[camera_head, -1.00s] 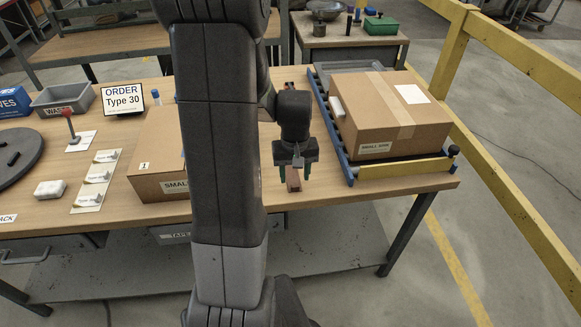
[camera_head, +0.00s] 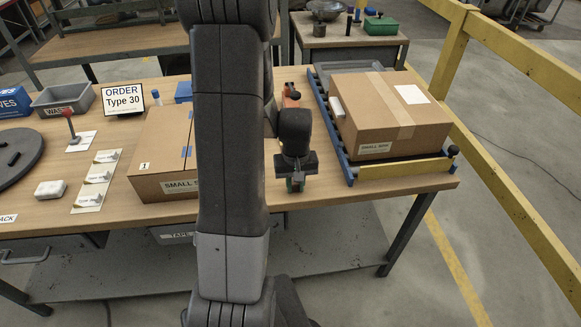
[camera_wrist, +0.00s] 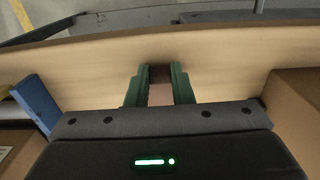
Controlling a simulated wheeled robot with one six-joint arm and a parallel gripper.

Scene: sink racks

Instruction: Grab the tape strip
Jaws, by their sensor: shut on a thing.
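My gripper (camera_head: 295,185) is low over the front part of the table, between the two cardboard boxes. In the wrist view its green fingers (camera_wrist: 160,72) are shut on a small brown-pink piece, the tape strip (camera_wrist: 160,94), at the table's front edge. The fingers touch it from both sides. In the head view the strip is hidden behind my gripper. I cannot see its full length.
A cardboard box (camera_head: 165,160) marked 1 stands to the left. A larger box (camera_head: 388,115) sits on a blue-railed roller rack (camera_head: 339,150) to the right. An orange and black tool (camera_head: 290,96) lies behind my gripper. The table's front edge (camera_head: 330,197) is close.

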